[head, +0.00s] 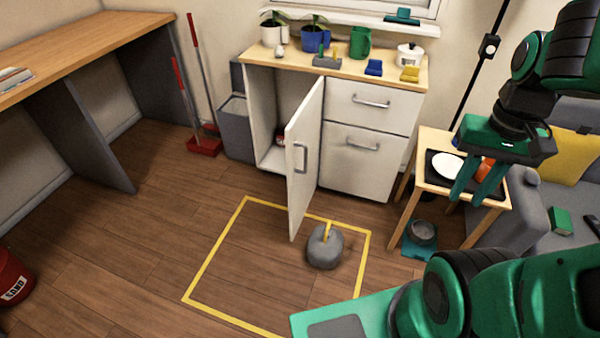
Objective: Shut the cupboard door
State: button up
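The white cupboard door (308,150) stands wide open, swung out toward me from the left half of the white cupboard (372,140). Its hinge side is at the cupboard's middle, and its free edge points toward me. A grey bar handle (300,157) is near the free edge. The open compartment (262,115) shows to the left of the door, with a small reddish thing partly hidden behind the door. My gripper (467,198) is at the right, in front of the small wooden table. It is well apart from the door, its two green fingers spread with nothing visible between them.
A grey weight with a yellow handle (325,248) stands on the floor inside a yellow taped square (212,245), just right of the door's lower corner. A grey bin (237,128) stands left of the cupboard. Floor left of the door is clear.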

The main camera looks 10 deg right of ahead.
aim_at(302, 134)
jog(key=i, duration=0.9)
jog(key=z, duration=0.1)
